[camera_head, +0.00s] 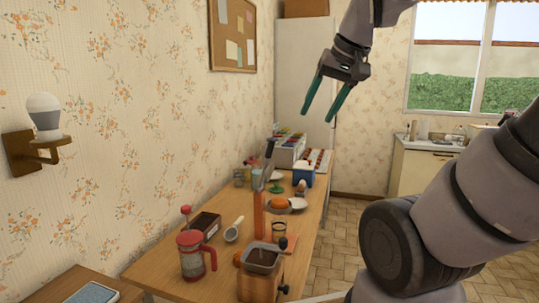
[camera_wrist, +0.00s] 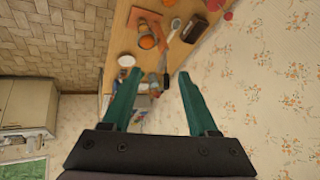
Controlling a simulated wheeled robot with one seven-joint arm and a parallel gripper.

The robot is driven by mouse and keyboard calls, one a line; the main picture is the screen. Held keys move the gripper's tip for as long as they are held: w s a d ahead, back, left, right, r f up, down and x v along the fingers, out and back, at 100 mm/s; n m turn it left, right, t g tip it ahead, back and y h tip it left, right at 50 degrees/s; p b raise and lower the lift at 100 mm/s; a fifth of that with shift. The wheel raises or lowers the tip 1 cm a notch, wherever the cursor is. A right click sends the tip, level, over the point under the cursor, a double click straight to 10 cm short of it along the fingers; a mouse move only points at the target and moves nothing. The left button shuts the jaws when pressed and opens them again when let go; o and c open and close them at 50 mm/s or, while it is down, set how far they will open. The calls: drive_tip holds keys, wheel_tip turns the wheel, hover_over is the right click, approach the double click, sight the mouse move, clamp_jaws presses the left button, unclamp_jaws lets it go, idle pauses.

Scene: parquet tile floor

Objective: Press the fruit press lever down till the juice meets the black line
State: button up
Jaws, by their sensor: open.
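The fruit press (camera_head: 260,214) is an upright orange stand on the wooden table, with a grey and dark lever (camera_head: 268,163) rising above it at a tilt. A small clear glass (camera_head: 279,229) with a dark band stands to the right of the press; I cannot make out any juice level. My gripper (camera_head: 318,116) has two teal fingers spread apart and empty. It is high in the air, above and to the right of the lever in the head view, clear of everything. Its fingers (camera_wrist: 160,73) also show in the wrist view, with the table beyond them.
On the table (camera_head: 160,270) are a red French press (camera_head: 192,257), a dark box (camera_head: 206,225), a wooden grinder (camera_head: 260,284), an orange fruit (camera_head: 277,202) and a blue-and-white container (camera_head: 303,175). The wallpapered wall borders the table at left; open floor lies at right.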

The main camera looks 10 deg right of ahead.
drive_tip(key=w+r+n+g, duration=0.2)
drive_tip(key=w+r+n, duration=0.15)
drive_tip(key=w, duration=0.65)
drive_tip(key=n+g+h, duration=0.2)
drive_tip(key=n+g, duration=0.3)
drive_tip(key=n, duration=0.4)
approach(271, 144)
drive_tip(key=shift+w+d+r, duration=0.3)
drive_tip(key=shift+d+r, duration=0.05)
drive_tip(key=shift+r, duration=0.05)
drive_tip(key=shift+w+f, duration=0.2)
drive_tip(key=shift+f, duration=0.05)
drive_tip(key=shift+a+f, duration=0.1)
drive_tip(key=shift+f, duration=0.2)
wheel_tip(271, 144, down, 10)
drive_tip(key=shift+s+a, duration=0.15)
drive_tip(key=shift+s, duration=0.05)
drive_tip(key=shift+c, duration=0.2)
clamp_jaws()
